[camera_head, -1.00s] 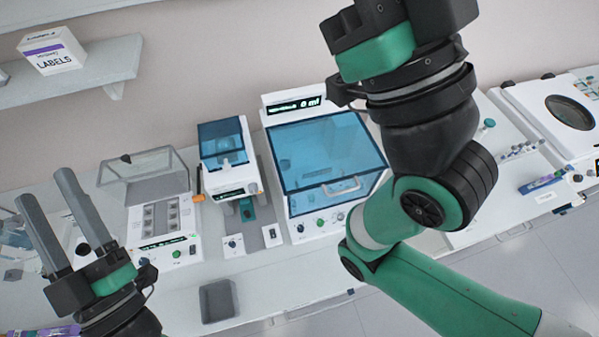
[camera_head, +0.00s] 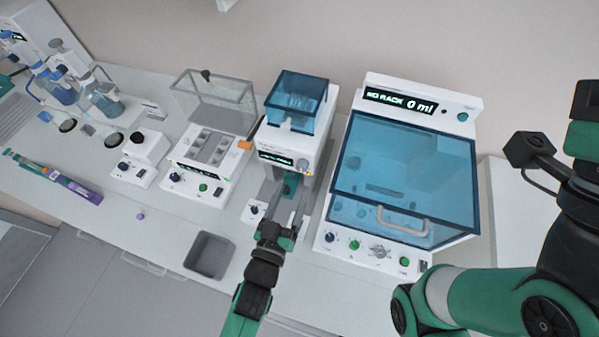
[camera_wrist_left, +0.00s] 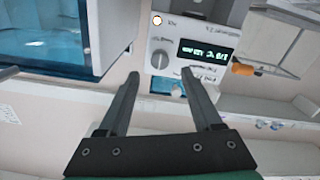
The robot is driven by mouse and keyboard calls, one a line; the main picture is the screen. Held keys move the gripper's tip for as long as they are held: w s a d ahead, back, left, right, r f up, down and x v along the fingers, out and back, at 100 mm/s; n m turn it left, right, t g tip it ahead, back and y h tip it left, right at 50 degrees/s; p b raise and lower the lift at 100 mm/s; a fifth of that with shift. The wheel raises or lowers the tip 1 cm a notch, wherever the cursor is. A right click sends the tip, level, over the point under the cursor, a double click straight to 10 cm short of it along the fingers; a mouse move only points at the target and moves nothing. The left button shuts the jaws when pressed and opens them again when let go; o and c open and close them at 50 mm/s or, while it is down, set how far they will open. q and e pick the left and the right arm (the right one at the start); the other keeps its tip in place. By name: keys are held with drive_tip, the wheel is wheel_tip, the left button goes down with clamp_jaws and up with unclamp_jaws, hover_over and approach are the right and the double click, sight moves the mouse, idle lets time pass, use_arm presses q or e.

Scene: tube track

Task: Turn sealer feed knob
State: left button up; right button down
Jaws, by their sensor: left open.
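The machine I take to be the sealer (camera_head: 291,142) is a narrow white unit with a blue clear top and a green-lit display. In the left wrist view its panel (camera_wrist_left: 200,38) appears upside down, with a round grey knob (camera_wrist_left: 160,59) beside the display. My left gripper (camera_head: 296,207) is in front of this machine, its fingers pointing at the panel. In the left wrist view the open left gripper (camera_wrist_left: 160,74) has its fingertips on either side of the knob's line; contact cannot be told. My right gripper is out of view.
A large blue-lidded machine (camera_head: 398,170) stands close on the right, and a white unit with a clear cover (camera_head: 208,150) on the left. A grey bin (camera_head: 210,255) sits at the front edge. An orange part (camera_head: 245,145) projects beside the sealer. Bottles stand far left.

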sight(301, 169)
use_arm(q)
drive_tip(key=x, duration=0.6)
drive_tip(key=shift+b, duration=0.35)
clamp_jaws()
